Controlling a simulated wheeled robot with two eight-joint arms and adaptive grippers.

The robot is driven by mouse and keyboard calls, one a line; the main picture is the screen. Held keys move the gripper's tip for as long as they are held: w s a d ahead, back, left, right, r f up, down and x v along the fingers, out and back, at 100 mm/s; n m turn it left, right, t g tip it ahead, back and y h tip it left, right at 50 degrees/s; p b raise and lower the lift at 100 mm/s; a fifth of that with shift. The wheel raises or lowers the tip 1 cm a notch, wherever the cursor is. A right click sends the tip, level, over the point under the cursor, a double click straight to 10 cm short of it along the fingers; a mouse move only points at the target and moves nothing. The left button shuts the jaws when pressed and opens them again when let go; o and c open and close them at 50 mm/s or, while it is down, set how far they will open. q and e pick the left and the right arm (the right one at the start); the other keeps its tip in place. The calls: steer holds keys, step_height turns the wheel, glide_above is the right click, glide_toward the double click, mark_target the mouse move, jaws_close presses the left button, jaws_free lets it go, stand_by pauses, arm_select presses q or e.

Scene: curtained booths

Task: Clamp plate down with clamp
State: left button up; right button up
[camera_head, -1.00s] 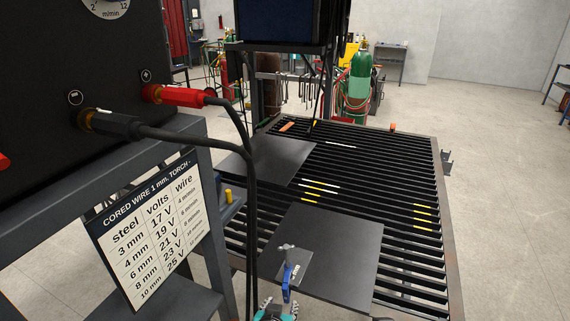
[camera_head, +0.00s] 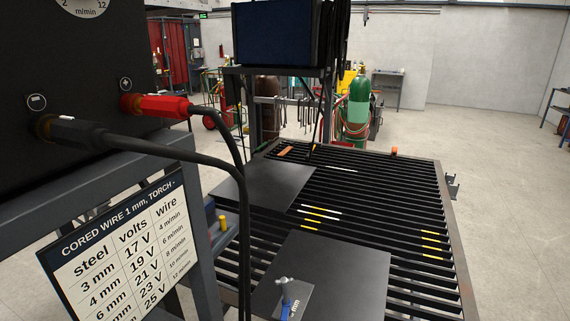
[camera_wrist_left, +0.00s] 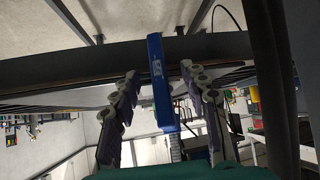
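A blue-handled clamp (camera_head: 286,305) with a grey metal top stands at the front of the near dark plate (camera_head: 345,265), over a small grey patch with lettering. Its lower part is cut off by the picture's bottom edge. In the left wrist view the clamp's blue bar (camera_wrist_left: 160,85) rises between the two fingers of my left gripper (camera_wrist_left: 159,75). A gap shows on each side of the bar, so the gripper looks open around it. My left gripper is outside the head view, and my right gripper shows in neither view.
The near plate lies on a black slatted table (camera_head: 425,210). A second dark plate (camera_head: 265,187) lies farther back on the left. A welding machine with a red cable plug (camera_head: 158,105) and a settings sign (camera_head: 125,245) fill the left side. Open floor lies to the right.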

arm_select(q)
jaws_close()
jaws_free()
steer(key=shift+r, duration=0.1)
